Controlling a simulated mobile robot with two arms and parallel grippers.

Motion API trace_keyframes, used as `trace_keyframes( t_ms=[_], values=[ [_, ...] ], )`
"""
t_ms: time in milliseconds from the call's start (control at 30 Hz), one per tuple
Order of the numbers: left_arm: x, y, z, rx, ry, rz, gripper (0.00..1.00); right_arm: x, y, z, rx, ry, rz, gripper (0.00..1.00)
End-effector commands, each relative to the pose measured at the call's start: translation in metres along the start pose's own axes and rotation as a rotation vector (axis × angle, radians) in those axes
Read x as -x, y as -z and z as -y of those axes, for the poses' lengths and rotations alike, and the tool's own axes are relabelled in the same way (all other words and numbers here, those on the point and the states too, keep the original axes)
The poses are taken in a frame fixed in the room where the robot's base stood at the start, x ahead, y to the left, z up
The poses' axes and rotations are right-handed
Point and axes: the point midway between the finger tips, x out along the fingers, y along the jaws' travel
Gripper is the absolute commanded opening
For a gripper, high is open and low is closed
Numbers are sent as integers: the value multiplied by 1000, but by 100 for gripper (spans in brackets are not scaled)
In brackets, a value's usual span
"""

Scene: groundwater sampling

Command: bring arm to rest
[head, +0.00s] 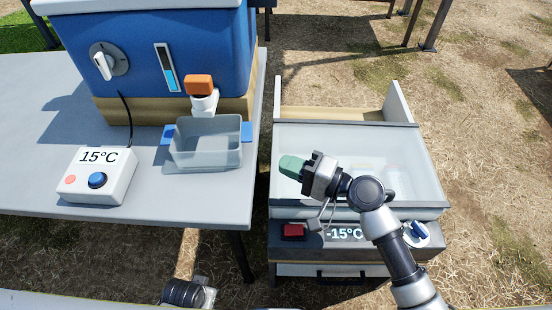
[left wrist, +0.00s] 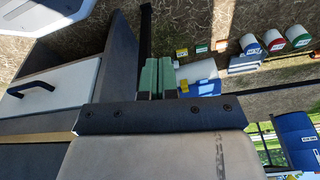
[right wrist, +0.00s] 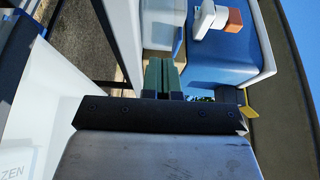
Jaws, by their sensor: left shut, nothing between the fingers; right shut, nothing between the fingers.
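My right gripper (head: 292,167) is above the glass lid of the freezer box (head: 345,137), its green fingertips pointing left toward the table. Its fingers are together and empty, also in the right wrist view (right wrist: 164,75). Only a dark part of my left arm shows at the bottom edge of the head view; its fingertips are out of that view. In the left wrist view my left gripper (left wrist: 158,78) is shut, with nothing between its green fingers. A drawer front with a dark handle (left wrist: 33,89) is to the left of it there.
The grey table (head: 40,120) holds a blue cooler (head: 135,45) with an orange-topped tap (head: 199,87), a clear tub (head: 207,152) below it and a 15°C control box (head: 97,175). The freezer's front panel reads -15°C (head: 345,233). Dry ground on the right is open.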

Motion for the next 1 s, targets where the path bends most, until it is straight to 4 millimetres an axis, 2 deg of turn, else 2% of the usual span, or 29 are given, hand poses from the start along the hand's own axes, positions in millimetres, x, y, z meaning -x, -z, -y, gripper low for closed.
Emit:
trace_keyframes(
  t_ms=[100,300,667,767,867,1000],
  values=[
    [3,-2,6,-4,10,4,0,22,0,-2,0,-4,-2,0],
    [12,4,4,-3,7,-6,0,47,0,-1,0,-2,0,0],
    [16,8,2,0,3,-11,0,55,-6,-4,28,-24,7,0],
    [16,8,2,0,3,-11,0,59,-22,-17,120,-103,30,0],
    [16,8,2,0,4,-12,0,70,-46,-39,270,-253,63,0],
    [16,8,2,-1,4,-12,0,101,-73,-74,484,-535,112,0]
  ],
)
